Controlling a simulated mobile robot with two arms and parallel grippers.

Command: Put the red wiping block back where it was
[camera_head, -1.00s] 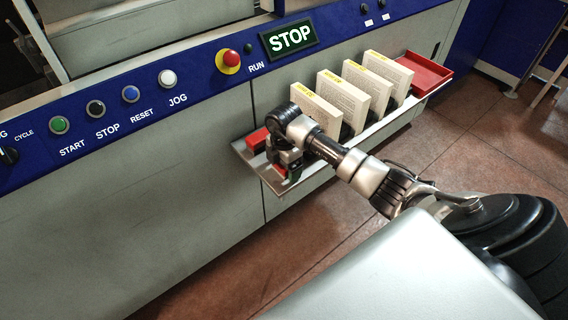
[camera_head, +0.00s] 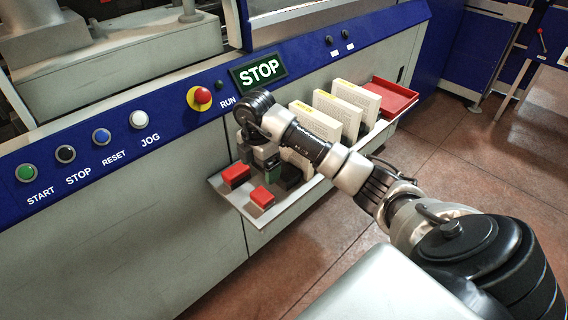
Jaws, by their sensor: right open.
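That block is partly hidden by my right arm. My left gripper is not in view.
The shelf (camera_head: 228,192) runs along the machine front. Several pale sewn blocks (camera_head: 340,115) stand on it, with a red tray (camera_head: 392,98) at its far right end. A panel with a red stop button (camera_head: 202,96) is above. The floor (camera_head: 430,150) is open.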

